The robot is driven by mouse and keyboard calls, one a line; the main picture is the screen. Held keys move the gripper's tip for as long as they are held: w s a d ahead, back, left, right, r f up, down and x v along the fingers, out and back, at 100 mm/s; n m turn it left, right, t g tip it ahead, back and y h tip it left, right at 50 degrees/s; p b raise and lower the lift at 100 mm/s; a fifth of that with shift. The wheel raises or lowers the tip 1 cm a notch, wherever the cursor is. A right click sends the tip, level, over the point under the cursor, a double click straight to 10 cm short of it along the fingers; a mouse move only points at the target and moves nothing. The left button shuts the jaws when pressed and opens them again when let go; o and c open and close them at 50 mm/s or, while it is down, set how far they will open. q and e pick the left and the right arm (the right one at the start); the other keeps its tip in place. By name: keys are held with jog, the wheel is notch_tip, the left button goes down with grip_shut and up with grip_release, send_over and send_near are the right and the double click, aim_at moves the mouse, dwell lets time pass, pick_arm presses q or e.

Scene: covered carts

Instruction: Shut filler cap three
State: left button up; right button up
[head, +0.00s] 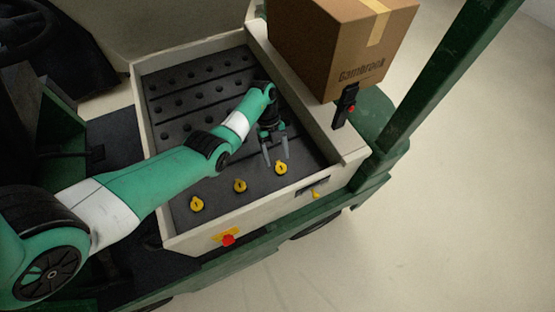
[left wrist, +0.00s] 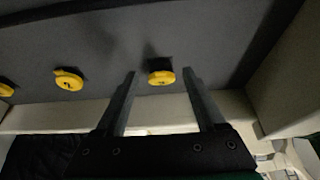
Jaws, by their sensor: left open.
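Several yellow filler caps sit in a row along the near edge of the dark tray (head: 205,85). In the head view they are the left cap (head: 197,204), the middle cap (head: 240,186) and the right cap (head: 281,168). My left gripper (head: 276,161) points down by the right cap, with its fingers apart and empty. In the left wrist view the right cap (left wrist: 162,78) shows between the two fingertips, with a dark patch at its far edge. I cannot tell how far it stands open. The middle cap (left wrist: 69,79) lies left of the fingers. My right gripper is not in view.
The pale wall (head: 215,232) borders the caps and carries a red button (head: 228,240). A green post (head: 440,75) rises at right.

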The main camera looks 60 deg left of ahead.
aim_at(276, 159)
pick_arm(q)
jog(key=shift+d+f, duration=0.25)
jog(key=shift+f, duration=0.35)
grip_shut()
jog(key=f+h+b, duration=0.1)
jog(key=b, duration=0.3)
jog(key=f+h+b, duration=0.1)
jog(key=b, duration=0.4)
jog(key=shift+a+h, duration=0.3)
jog(key=shift+a, duration=0.1)
jog(key=shift+r, duration=0.35)
grip_release()
